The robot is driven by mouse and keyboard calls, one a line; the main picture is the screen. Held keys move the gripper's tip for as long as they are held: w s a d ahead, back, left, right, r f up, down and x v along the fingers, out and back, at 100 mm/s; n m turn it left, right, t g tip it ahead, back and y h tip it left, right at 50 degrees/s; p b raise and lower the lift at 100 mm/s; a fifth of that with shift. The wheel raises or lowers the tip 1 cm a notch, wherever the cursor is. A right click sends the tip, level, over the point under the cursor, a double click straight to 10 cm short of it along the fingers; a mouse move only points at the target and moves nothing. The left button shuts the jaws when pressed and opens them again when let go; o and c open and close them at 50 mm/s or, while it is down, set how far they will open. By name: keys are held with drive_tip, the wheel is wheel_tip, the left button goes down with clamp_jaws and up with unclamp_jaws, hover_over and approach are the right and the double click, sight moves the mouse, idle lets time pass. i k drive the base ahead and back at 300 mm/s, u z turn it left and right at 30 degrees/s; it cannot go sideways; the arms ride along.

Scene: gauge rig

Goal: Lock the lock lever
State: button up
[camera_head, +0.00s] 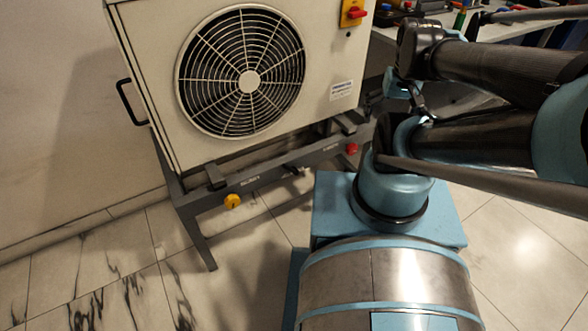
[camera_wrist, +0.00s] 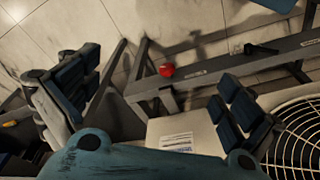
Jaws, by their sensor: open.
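A black lever (camera_head: 292,168) sits on the grey lower rail of the rig in the head view, between the yellow knob and the red knob. It also shows at the upper right of the wrist view (camera_wrist: 262,48), lying roughly along the rail; its label is too small to read, so I cannot confirm it is the lock lever. My gripper (camera_wrist: 158,82) is open and empty, its blue-padded fingers wide apart in the wrist view. The lever is beyond the right finger, apart from it. In the head view my arm largely hides the gripper, right of the rig.
A red knob (camera_wrist: 167,70) and a yellow knob (camera_head: 232,201) are on the rail. Above stands the cream cabinet (camera_head: 160,70) with a fan grille (camera_head: 248,80) and a red-yellow switch (camera_head: 354,13). A cluttered bench (camera_head: 520,32) is behind my arm. Tiled floor (camera_head: 120,260) is free at front left.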

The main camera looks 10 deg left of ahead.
sight(293, 169)
drive_tip(key=u, duration=0.65)
drive_tip(key=k, duration=1.75)
drive_tip(key=z, duration=0.45)
drive_tip(key=i, duration=1)
